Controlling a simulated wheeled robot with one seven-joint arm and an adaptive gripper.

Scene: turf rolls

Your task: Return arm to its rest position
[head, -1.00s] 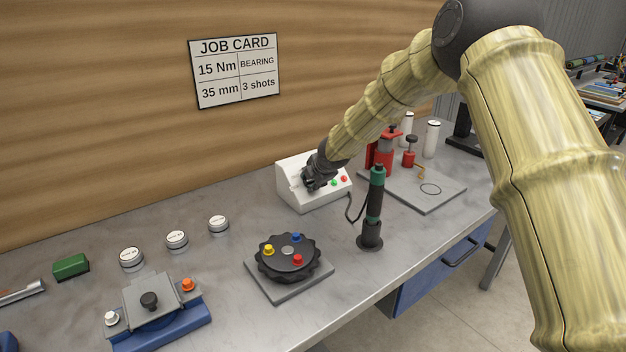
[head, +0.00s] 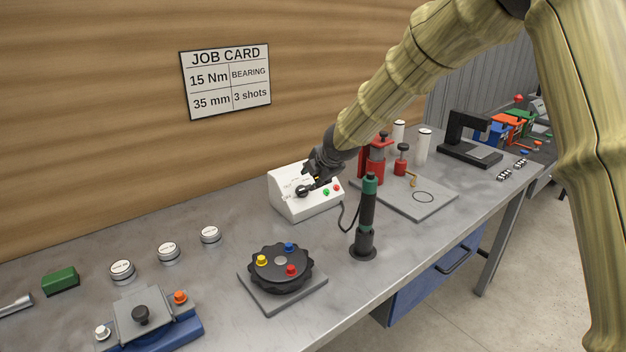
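My arm reaches in from the upper right over the bench. My gripper (head: 312,183) is small and dark in the head view, just in front of and above the white control box (head: 305,206). The box has a black knob, a green button and a red button on its sloped face. The fingers look near the knob, but I cannot tell whether they touch it or how far apart they are. Nothing is clearly held.
A green-and-black tool (head: 367,212) stands upright in front of the box. A red press (head: 376,162) and white cylinders (head: 423,147) stand behind the arm on the right. A black dial (head: 280,270) sits on a plate nearby. Bare bench (head: 225,285) lies left of the dial.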

